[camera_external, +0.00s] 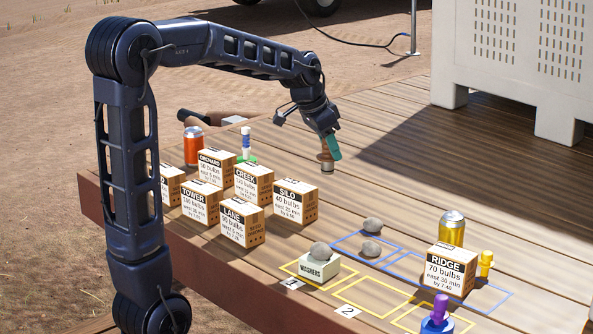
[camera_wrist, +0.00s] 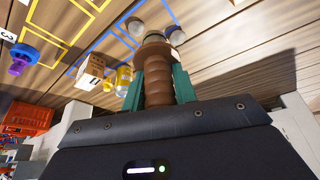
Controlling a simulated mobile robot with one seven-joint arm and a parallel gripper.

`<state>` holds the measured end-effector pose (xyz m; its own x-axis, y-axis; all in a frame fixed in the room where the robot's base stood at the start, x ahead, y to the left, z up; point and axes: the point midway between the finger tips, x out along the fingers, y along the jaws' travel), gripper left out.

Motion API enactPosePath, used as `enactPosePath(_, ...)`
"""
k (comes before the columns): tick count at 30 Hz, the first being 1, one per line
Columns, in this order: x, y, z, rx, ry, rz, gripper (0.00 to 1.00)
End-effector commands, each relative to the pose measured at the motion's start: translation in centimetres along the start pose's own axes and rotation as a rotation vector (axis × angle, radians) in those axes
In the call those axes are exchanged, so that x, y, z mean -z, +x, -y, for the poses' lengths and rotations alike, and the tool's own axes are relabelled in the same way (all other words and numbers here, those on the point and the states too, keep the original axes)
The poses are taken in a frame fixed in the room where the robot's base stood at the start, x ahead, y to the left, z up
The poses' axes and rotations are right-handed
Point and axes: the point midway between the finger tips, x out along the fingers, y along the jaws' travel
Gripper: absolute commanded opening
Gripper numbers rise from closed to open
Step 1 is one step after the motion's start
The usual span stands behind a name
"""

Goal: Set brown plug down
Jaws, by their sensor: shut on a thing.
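The brown plug (camera_external: 327,167) hangs under my gripper (camera_external: 330,148) in the external view, behind and to the right of the SILO box. I cannot tell how much gap lies between its lower end and the deck. In the wrist view, the ribbed brown plug (camera_wrist: 158,78) sits between the two green fingers of my gripper (camera_wrist: 158,92), which are shut on it. Its wide round end points away from the palm. The wooden deck (camera_external: 400,140) stretches beneath and around it.
The SILO box (camera_external: 296,203) and several other cartons stand to the left. The RIDGE box (camera_external: 450,270), a yellow can (camera_external: 451,228) and a yellow peg (camera_external: 486,263) stand front right. A stone tops the WASHERS block (camera_external: 319,268). Bare deck lies to the right.

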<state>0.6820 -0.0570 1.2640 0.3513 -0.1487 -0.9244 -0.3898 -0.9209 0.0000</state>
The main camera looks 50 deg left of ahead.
Motion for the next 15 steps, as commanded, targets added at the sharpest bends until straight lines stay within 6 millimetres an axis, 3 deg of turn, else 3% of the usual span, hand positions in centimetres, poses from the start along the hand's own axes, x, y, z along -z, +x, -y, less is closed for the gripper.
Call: enactPosePath(15, 3.8, 1.4, -8.7, -0.001, 0.004, 0.015, 0.03)
